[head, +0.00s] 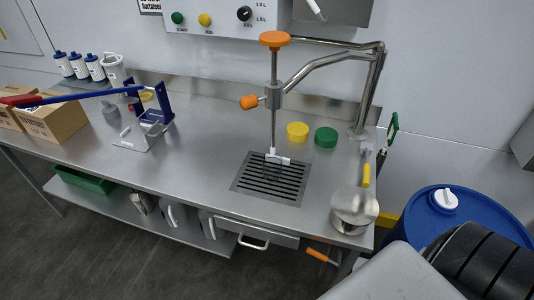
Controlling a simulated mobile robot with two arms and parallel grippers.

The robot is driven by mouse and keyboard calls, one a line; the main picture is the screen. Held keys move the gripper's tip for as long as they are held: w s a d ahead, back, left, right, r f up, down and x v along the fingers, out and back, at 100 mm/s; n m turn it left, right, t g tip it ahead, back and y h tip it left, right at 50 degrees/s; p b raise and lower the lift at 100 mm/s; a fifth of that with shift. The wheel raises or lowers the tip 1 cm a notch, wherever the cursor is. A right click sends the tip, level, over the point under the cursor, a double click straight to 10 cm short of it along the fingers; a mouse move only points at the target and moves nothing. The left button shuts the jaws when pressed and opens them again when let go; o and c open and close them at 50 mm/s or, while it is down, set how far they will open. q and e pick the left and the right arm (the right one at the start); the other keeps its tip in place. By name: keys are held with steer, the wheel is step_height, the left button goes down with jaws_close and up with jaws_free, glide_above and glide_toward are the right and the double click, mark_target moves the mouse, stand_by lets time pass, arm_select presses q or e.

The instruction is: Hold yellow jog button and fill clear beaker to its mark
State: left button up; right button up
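The yellow jog button (205,20) is on the control panel (225,17) at the top of the head view, between a green button and a black dial. A faint clear vessel (272,173), apparently the beaker, stands on the slotted drain grate (241,184) under the vertical spout pipe (273,125). A white piece shows at its top. Its mark and any liquid in it are too small to make out. Neither of my grippers is in view, and nothing touches the button or the vessel.
Yellow (297,131) and green (326,137) lids lie behind the grate. A steel pot (354,208) stands at the right corner, beside a blue drum (445,228). A blue-framed device (152,103) and boxes stand left.

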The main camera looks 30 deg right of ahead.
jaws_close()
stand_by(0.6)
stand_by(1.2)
